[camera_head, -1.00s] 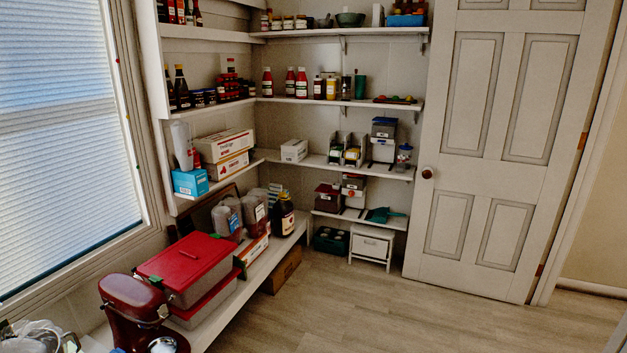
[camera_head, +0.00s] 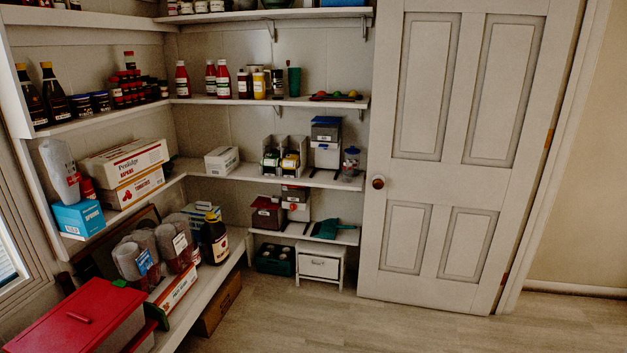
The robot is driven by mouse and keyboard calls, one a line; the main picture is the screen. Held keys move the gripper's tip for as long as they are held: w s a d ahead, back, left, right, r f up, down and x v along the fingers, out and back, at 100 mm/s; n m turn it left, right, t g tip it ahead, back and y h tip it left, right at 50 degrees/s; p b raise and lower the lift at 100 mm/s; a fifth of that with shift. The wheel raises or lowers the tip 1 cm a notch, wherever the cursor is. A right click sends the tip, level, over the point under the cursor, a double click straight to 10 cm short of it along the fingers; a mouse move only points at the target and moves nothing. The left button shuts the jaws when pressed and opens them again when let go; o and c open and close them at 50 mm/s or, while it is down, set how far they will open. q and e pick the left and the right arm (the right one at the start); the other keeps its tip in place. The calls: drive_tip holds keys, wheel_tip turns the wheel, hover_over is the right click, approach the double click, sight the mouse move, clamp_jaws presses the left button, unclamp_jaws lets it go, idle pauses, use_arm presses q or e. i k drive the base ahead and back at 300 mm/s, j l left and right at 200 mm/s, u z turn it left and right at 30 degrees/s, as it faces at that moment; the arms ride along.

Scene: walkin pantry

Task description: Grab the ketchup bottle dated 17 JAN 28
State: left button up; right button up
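One red bottle (camera_head: 182,79) stands alone near the corner. A second red bottle (camera_head: 211,78) and a third red bottle (camera_head: 223,79) stand side by side to its right. Their labels are too small for any date to be read. Neither of my grippers is in view.
The lower bench holds a red-lidded bin (camera_head: 80,318) and jugs. The wooden floor (camera_head: 420,325) is clear before the closed white door (camera_head: 455,150).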

sight(223, 80)
drive_tip(key=i, duration=1.3)
drive_tip(key=i+l+u, duration=0.1)
drive_tip(key=i+u, duration=0.3)
drive_tip(key=i+l+u, duration=0.4)
drive_tip(key=i, duration=0.15)
drive_tip(key=i+l+u, duration=0.25)
drive_tip(key=u, duration=0.25)
drive_tip(key=i+l+u, duration=0.6)
drive_tip(key=l+u, duration=0.4)
drive_tip(key=j, duration=0.1)
